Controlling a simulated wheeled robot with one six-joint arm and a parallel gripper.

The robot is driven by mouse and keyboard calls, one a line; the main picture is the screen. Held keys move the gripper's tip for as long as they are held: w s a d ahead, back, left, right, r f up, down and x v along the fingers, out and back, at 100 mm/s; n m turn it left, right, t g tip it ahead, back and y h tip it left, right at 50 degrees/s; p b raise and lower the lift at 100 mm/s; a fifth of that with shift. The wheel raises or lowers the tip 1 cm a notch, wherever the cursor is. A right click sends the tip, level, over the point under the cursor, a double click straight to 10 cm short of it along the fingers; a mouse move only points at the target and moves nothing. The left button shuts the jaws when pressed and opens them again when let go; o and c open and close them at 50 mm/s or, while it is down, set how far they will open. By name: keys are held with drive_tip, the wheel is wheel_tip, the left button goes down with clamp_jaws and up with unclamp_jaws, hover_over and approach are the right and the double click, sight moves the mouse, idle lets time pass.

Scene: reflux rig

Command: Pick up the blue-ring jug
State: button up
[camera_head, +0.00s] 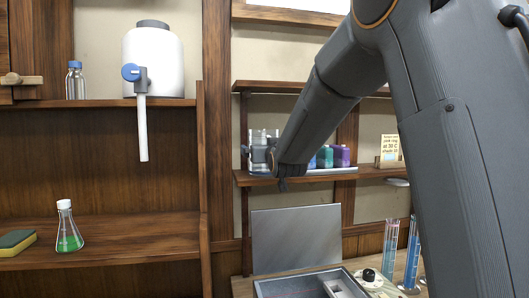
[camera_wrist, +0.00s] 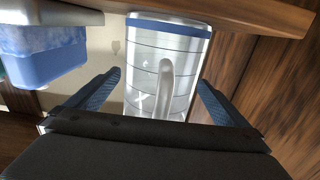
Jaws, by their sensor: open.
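The blue-ring jug (camera_wrist: 150,62) is clear, with dark level lines, a blue band at its top edge in the wrist view and a pale handle facing the camera. My gripper (camera_wrist: 159,79) is open, with one finger on each side of the jug's outline. Whether the fingers touch it, I cannot tell. In the head view, clear glassware that looks like the jug (camera_head: 258,136) stands on the middle shelf (camera_head: 345,175), partly hidden by my gripper (camera_head: 262,156).
A blue container (camera_wrist: 45,55) is close on the left in the wrist view. Purple and teal containers (camera_head: 341,155) stand on the same shelf in the head view. A wooden board (camera_wrist: 240,12) crosses the wrist view's top. A green-liquid flask (camera_head: 68,232) stands far left.

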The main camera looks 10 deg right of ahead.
drive_tip(key=shift+w, duration=0.15)
drive_tip(key=c, duration=2)
drive_tip(key=shift+r, duration=0.2)
drive_tip(key=shift+r+b, duration=1.7)
drive_tip(key=shift+r, duration=3.2)
